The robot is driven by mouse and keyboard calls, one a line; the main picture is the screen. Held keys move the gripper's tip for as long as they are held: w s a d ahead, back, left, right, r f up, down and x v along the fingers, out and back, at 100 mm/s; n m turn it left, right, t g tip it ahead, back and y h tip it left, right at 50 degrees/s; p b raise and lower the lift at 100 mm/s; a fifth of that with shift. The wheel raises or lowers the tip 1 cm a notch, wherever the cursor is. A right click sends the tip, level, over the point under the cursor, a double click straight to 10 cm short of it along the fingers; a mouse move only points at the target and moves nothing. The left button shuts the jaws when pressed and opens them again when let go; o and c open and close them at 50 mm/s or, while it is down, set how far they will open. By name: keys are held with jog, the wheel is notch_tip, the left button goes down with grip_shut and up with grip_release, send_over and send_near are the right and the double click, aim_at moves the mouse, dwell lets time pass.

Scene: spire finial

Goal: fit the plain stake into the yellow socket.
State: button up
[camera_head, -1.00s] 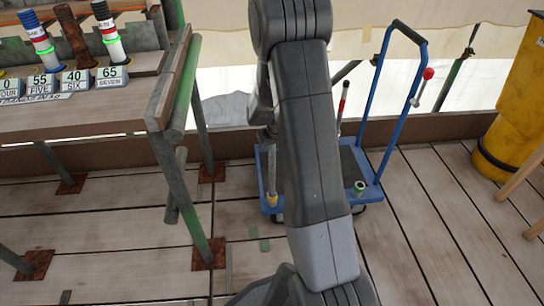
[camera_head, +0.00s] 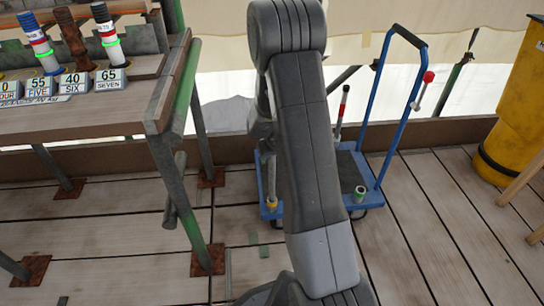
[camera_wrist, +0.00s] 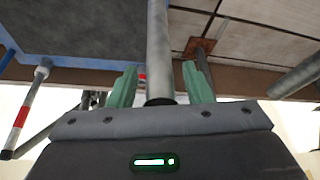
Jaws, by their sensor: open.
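A plain grey stake (camera_head: 271,178) stands roughly upright at the near left corner of the blue trolley. Its lower end meets the yellow socket (camera_head: 271,205); how deep it sits I cannot tell. In the wrist view the stake (camera_wrist: 158,45) runs between the green fingers of my gripper (camera_wrist: 160,85), with gaps on both sides. The gripper is open around it, close to the stake's dark-ringed end. The socket is out of the wrist view. In the head view my arm hides the fingers.
The blue trolley (camera_head: 290,209) has a green-rimmed socket (camera_head: 359,194) at its near right, a red-and-white stake (camera_head: 342,108) and a tall handle (camera_head: 380,80). A wooden bench (camera_head: 110,118) with labelled banded stakes stands left. A yellow bin (camera_head: 515,120) stands right.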

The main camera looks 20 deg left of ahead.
jog(key=p+v, duration=0.3)
jog(key=v, duration=0.9)
jog(key=b+x, duration=0.4)
jog(key=x, duration=0.9)
jog(key=shift+s+d+r+p, duration=0.1)
jog(key=shift+r+p, duration=0.5)
jog(key=shift+r, duration=0.65)
jog(key=shift+s+d+r+p, duration=0.1)
jog(key=shift+r+p, duration=0.5)
jog(key=shift+r, duration=0.6)
jog(key=shift+f, duration=0.1)
